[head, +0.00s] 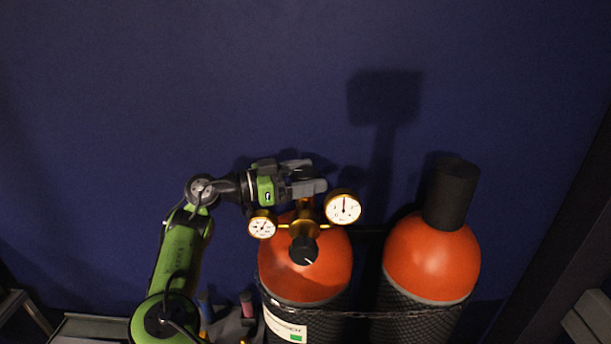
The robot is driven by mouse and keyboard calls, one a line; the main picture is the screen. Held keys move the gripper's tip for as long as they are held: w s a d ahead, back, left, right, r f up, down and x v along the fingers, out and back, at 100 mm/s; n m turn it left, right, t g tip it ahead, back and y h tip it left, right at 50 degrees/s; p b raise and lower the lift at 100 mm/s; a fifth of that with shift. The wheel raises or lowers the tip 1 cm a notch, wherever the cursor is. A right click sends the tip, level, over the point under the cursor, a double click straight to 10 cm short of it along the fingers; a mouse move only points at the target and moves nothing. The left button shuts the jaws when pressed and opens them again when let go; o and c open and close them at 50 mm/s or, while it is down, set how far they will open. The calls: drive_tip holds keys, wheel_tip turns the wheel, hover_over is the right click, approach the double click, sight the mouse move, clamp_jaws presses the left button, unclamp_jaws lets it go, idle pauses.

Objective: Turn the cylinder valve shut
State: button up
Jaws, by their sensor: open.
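Two orange-topped gas cylinders stand side by side in the head view. The left cylinder (290,281) carries a brass regulator (307,219) with two round gauges, a left gauge (262,225) and a right gauge (343,208). A black knob (303,250) with a pale mark sits at the regulator's front. My gripper (318,178) is open, its fingers pointing right, just above or behind the regulator in the picture. The cylinder valve itself is not clearly visible; the gripper and regulator cover that area. I cannot tell whether the fingers touch anything.
The right cylinder (432,258) has a black cap (451,194). A strap (365,314) runs across both cylinders. A dark blue wall (200,80) stands behind. Small items, including a pinkish one (246,304), lie left of the cylinders.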

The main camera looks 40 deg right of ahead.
drive_tip(key=c, duration=1)
drive_tip(key=shift+r+m+g+y, duration=0.15)
drive_tip(key=shift+m+g+y, duration=0.65)
drive_tip(key=shift+m+g, duration=0.65)
drive_tip(key=shift+c, duration=0.2)
drive_tip(key=shift+m+g+y, duration=0.75)
drive_tip(key=shift+g+y, duration=0.15)
drive_tip(key=shift+g, duration=0.65)
drive_tip(key=shift+f, duration=0.2)
drive_tip(key=o, duration=1)
drive_tip(key=shift+o, duration=0.2)
drive_tip(key=shift+t, duration=0.3)
